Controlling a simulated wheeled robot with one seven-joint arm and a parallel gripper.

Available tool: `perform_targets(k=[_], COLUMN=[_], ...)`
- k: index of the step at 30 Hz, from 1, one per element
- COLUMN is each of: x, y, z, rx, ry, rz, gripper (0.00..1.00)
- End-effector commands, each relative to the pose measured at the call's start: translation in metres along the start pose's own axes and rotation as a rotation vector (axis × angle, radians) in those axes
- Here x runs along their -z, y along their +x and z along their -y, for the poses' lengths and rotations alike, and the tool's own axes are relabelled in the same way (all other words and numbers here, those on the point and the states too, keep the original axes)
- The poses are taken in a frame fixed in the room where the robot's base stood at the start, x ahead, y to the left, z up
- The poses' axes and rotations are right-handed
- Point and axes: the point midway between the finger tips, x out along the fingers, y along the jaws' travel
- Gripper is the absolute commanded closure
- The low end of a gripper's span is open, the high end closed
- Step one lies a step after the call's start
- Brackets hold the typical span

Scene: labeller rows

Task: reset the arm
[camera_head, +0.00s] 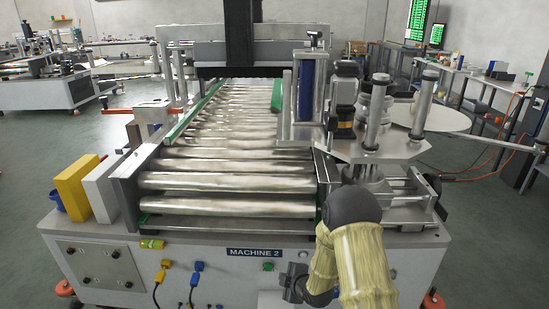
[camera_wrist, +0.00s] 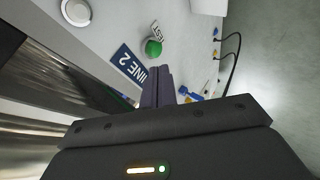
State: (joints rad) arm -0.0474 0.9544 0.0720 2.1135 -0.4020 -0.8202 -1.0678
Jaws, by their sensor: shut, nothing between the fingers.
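My gripper (camera_head: 291,284) is low in front of the front panel of the machine labelled MACHINE 2, at the lower right of the head view. My arm, in a beige sleeve, bends down beside it and partly hides the panel. In the wrist view the two dark fingers of my gripper (camera_wrist: 157,72) lie together with nothing between them. They point toward the panel, close to a green button (camera_wrist: 153,47) and the blue sign (camera_wrist: 128,66). Whether the fingertips touch the panel cannot be told.
The roller conveyor (camera_head: 225,181) runs back from the panel. A labelling unit (camera_head: 345,110) stands at its right. Yellow (camera_head: 77,184) and white (camera_head: 102,190) boxes sit at the left corner. Cables hang from plugs (camera_head: 197,267) on the panel. Grey floor (camera_head: 480,220) is open at the right.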

Motion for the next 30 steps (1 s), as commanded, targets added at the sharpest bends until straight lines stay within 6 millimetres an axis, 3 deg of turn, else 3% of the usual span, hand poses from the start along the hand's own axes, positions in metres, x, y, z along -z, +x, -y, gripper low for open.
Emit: perform_targets(k=[1, 6, 13, 21, 30], x=[-0.002, -0.010, -0.017, -0.014, -0.003], y=[-0.015, -0.064, -0.141, -0.235, -0.308], z=[-0.011, -0.028, -0.036, -0.019, 0.011], rx=[0.012, 0.060, 0.091, 0.097, 0.093], ry=[0.053, 0.262, 0.575, 0.968, 1.290], rz=[0.039, 0.177, 0.363, 0.566, 0.717], gripper=[1.00, 1.00, 1.00, 1.00, 1.00])
